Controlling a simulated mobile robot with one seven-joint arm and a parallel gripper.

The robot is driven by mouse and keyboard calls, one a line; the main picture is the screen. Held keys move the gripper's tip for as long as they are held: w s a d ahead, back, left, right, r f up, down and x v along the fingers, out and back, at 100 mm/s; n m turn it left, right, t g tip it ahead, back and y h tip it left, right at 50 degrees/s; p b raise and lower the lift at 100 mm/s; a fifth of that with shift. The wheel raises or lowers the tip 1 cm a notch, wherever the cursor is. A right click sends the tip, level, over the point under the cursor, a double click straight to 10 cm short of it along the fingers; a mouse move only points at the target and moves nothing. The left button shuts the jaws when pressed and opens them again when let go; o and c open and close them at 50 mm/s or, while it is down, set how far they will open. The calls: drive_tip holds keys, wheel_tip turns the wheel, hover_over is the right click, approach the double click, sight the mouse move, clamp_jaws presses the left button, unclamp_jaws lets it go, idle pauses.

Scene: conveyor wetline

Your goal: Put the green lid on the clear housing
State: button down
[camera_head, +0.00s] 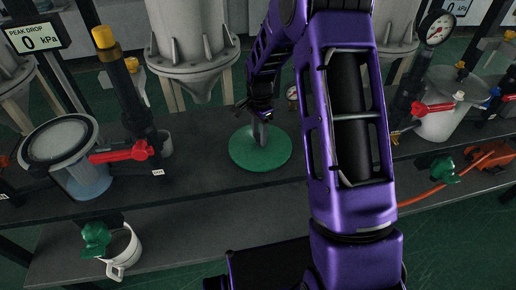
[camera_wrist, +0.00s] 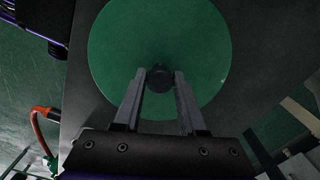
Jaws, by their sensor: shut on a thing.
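The green lid (camera_head: 260,148) is a round flat disc over the middle of the dark bench. It also shows in the wrist view (camera_wrist: 120,45), with a small dark knob (camera_wrist: 160,77) at its centre. My gripper (camera_head: 262,130) points down at the lid's centre, and its two fingers (camera_wrist: 160,80) are shut on the knob. I cannot tell whether the lid touches the bench or hangs just above it. What looks like the clear housing (camera_head: 88,180) stands at the left of the bench, with a dark ring around its top and a bluish see-through lower part. It is apart from the lid.
A red-handled valve (camera_head: 122,153) and a dark upright pipe (camera_head: 122,88) stand between housing and lid. A grey hopper (camera_head: 190,50) hangs behind. A white jug (camera_head: 122,250) is at front left. A pale vessel (camera_head: 438,118) and orange clamp (camera_head: 488,155) are right.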

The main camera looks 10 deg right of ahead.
drive_tip(key=shift+r, duration=0.2)
drive_tip(key=shift+r+p, duration=0.8)
drive_tip(key=shift+r, duration=0.45)
